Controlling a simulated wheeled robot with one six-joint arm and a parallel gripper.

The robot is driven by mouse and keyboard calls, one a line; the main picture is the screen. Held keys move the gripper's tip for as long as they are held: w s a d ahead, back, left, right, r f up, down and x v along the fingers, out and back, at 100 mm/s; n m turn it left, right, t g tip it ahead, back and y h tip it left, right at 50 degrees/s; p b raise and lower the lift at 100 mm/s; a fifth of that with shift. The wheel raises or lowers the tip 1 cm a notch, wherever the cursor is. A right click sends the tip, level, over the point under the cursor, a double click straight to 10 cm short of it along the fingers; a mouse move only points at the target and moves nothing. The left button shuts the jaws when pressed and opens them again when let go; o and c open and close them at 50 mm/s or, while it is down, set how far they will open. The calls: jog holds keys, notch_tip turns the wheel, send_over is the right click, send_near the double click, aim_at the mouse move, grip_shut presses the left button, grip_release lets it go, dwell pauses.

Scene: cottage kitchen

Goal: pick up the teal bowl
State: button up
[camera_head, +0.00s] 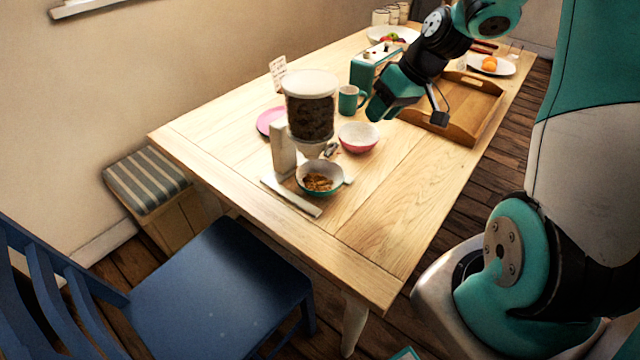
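The teal bowl (337,166) stands upright on the wooden table under the spout of a cereal dispenser (310,108). It is teal outside and pale inside, with brown cereal in it. My gripper (407,114) is above the table, behind and to the right of the bowl, well apart from it. It points down near a teal mug and the wooden tray. Its fingers are partly hidden, and I cannot see whether they are open or hold anything.
A pink bowl (358,139) stands close behind the teal bowl. A teal mug (349,101), a teal toaster (374,68), a pink plate (270,121) and a wooden tray (486,112) are farther back. The near right of the table (385,235) is clear. A blue chair (215,290) stands in front.

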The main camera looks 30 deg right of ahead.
aim_at(337, 164)
jog(key=x, duration=1.7)
grip_shut()
